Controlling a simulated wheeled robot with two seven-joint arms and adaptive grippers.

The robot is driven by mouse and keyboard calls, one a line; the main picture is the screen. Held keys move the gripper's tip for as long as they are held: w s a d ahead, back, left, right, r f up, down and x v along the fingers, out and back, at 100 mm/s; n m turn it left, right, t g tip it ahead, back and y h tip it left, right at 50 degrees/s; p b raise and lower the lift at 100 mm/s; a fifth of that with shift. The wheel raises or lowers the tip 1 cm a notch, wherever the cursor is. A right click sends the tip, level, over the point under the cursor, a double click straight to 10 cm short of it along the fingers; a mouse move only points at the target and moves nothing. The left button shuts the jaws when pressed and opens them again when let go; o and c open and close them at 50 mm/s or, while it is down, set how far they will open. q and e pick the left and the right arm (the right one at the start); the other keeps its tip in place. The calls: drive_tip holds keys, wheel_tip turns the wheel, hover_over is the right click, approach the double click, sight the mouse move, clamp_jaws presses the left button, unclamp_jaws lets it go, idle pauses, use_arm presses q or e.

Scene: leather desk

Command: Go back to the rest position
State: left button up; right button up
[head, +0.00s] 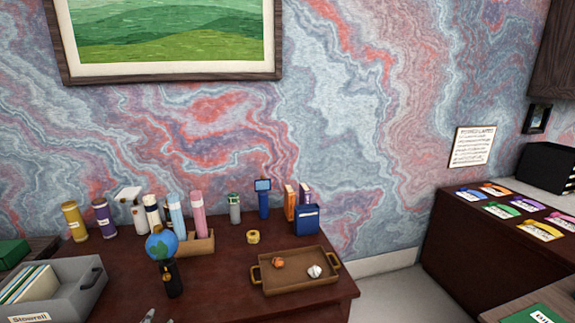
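The grey tips of what looks like my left gripper (158,318) just show at the bottom edge, left of the middle. The two tips stand apart with nothing seen between them; the rest of the gripper is below the picture. They are in front of the dark wooden desk (222,290), below a black item with a blue-green globe (161,243) behind it. My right gripper is not in view.
A brown tray (295,287) holds an orange ball (278,262) and a white ball (314,271). A yellow tape roll (253,237) lies behind it. Several bottles and a blue holder (306,220) line the back. A grey bin (62,290) stands left. The desk's front middle is clear.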

use_arm(q)
drive_tip(key=s+d+f+n+g+h, duration=0.3)
drive_tip(key=s+d+g+h, duration=0.4)
drive_tip(key=s+d, duration=1)
drive_tip(key=s+a+f+g+y, duration=0.1)
drive_tip(key=s+f, duration=0.1)
drive_tip(key=f, duration=1.4)
drive_tip(key=s+a+f+g, duration=0.1)
drive_tip(key=s+f, duration=0.1)
drive_tip(key=f, duration=1.5)
drive_tip(key=s+a+f+g, duration=0.1)
drive_tip(key=s+a+f, duration=0.1)
drive_tip(key=s+f, duration=0.8)
drive_tip(key=s+a+f, duration=0.2)
drive_tip(key=s+f, duration=0.8)
drive_tip(key=s, duration=0.2)
drive_tip(key=shift+s+a+f+m+g, duration=0.15)
drive_tip(key=shift+s+a+m+g, duration=0.15)
drive_tip(key=shift+s+a+g, duration=0.1)
